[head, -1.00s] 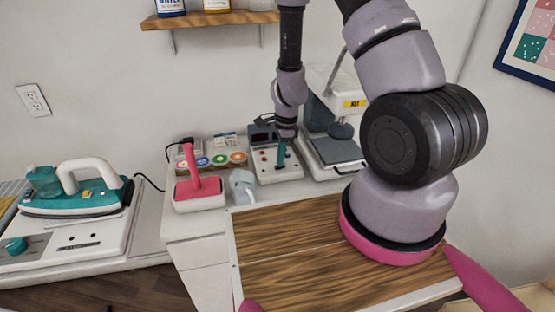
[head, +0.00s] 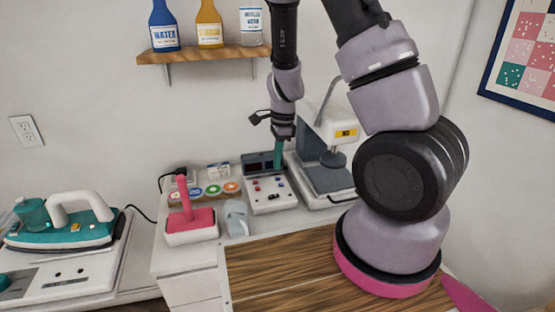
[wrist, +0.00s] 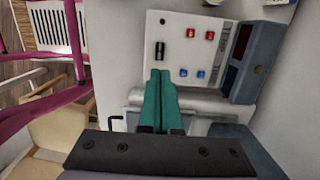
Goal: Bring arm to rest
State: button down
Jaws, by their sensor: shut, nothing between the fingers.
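My gripper (head: 279,153) hangs pointing down above the far counter, between the control box and the white press. In the wrist view, its teal fingers (wrist: 160,95) are together with nothing between them. The control box (head: 268,190), with red and blue buttons and a dark display, is just below the fingertips; it also shows in the wrist view (wrist: 190,50). I cannot tell from these views how far the fingertips are from the box.
A white press (head: 328,135) stands right of the gripper. A pink-handled tool (head: 190,215) and a teal iron (head: 65,228) are at left. A shelf (head: 200,54) with bottles is above. The wooden top (head: 270,265) is clear in front.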

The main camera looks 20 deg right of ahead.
jog(key=shift+r, duration=0.4)
notch_tip(320, 180, up, 19)
jog(key=s+n+t+y, duration=0.2)
jog(key=n+t, duration=0.1)
jog(key=n, duration=0.3)
jog(key=s+d+r+n+t, duration=0.2)
jog(key=s+r+n, duration=0.2)
jog(key=s+r, duration=0.2)
jog(key=s+d+r+n+t+h, duration=0.1)
jog(key=s+d+r+n+t, duration=0.1)
jog(key=s+r+n, duration=0.2)
jog(key=v, duration=0.6)
jog(key=shift+a+r, duration=0.2)
jog(key=shift+a, duration=0.05)
